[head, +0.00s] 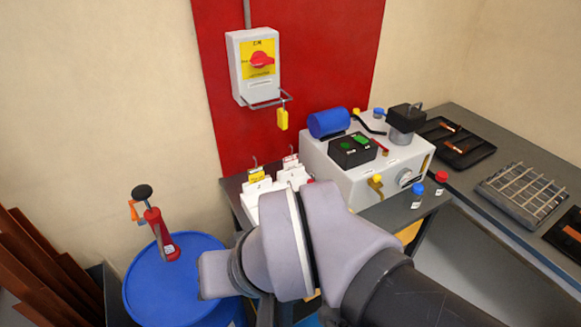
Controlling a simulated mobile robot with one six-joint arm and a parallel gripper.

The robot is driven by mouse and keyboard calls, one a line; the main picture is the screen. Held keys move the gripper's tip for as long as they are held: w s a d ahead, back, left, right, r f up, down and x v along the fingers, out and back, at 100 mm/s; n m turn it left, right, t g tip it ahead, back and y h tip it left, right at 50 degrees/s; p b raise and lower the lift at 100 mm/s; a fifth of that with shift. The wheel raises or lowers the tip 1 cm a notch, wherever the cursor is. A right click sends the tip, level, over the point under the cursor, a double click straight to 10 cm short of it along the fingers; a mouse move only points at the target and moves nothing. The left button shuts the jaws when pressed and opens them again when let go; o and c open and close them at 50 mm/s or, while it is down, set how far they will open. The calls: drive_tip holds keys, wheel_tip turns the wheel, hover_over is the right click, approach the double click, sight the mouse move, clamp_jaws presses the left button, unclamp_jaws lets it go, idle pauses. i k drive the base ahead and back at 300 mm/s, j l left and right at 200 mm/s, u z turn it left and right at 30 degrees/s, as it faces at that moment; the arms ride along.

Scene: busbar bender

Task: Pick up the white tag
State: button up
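White, block-like pieces stand at the back left of the grey bench, partly hidden behind my arm. A white tag with a red mark and a wire hook (291,161) stands upright there. To its left is a tag with a yellow face and a hook (257,177). The lettering on both is too small to read. My grey arm fills the lower middle of the head view and covers the front of this spot. My gripper's fingers do not show, so its opening and its distance from the tags are hidden.
A white machine (345,165) stands right of the tags. A switch box (256,65) with a yellow padlock (282,118) hangs on the red panel. A blue drum (165,285) bears a red tool (160,235). Black trays (455,145) lie at right.

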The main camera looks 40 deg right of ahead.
sight(289, 162)
drive_tip(key=i+l+z, duration=0.1)
drive_tip(key=z, duration=0.25)
drive_tip(key=i+z, duration=0.2)
drive_tip(key=z, duration=0.15)
drive_tip(key=i+l+z, duration=0.1)
drive_tip(key=z, duration=0.3)
drive_tip(key=i+j, duration=0.05)
